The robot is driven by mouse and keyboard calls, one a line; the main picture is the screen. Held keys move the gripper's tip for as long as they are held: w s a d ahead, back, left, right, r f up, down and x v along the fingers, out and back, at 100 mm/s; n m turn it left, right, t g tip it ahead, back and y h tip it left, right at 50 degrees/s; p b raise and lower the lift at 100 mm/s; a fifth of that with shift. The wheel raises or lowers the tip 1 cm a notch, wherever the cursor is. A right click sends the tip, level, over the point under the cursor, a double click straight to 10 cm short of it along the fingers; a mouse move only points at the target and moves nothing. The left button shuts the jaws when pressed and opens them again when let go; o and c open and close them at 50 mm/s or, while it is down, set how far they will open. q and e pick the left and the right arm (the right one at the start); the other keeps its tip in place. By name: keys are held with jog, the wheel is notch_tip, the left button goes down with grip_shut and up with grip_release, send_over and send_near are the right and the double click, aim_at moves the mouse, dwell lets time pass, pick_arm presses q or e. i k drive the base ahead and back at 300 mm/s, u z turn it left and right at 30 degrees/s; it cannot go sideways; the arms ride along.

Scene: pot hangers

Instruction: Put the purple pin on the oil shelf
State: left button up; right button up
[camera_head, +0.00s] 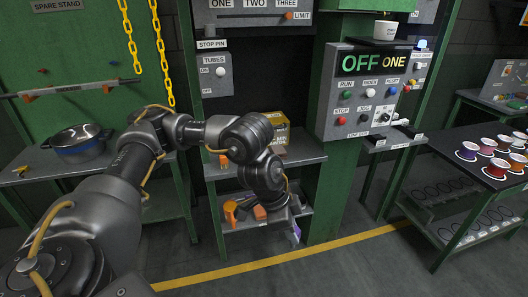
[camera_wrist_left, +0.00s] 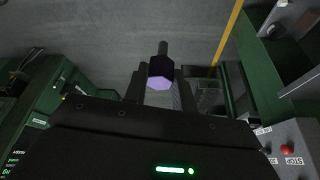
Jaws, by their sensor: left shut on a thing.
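The purple pin (camera_wrist_left: 161,78) shows in the left wrist view as a dark shaft with a pale purple hexagonal face. It sits between the fingers of my left gripper (camera_wrist_left: 159,92), which is shut on it. In the head view my left gripper (camera_head: 294,236) is low, in front of the green shelf unit, with a bit of purple at its fingers. The unit has an upper shelf (camera_head: 303,152) with a yellow box (camera_head: 276,132) and a lower shelf (camera_head: 303,213) with orange items. I cannot read which shelf is the oil shelf. My right gripper is not in view.
A control panel (camera_head: 366,92) stands right of the shelf unit. A table (camera_head: 462,160) with several coloured spools is at the right. A metal pot (camera_head: 79,143) stands on the left bench. Yellow chains (camera_head: 164,55) hang at the left. Floor in front is open.

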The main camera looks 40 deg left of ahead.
aim_at(298, 147)
jog(key=u, duration=0.55)
jog(key=i, duration=0.8)
jog(key=z, duration=0.1)
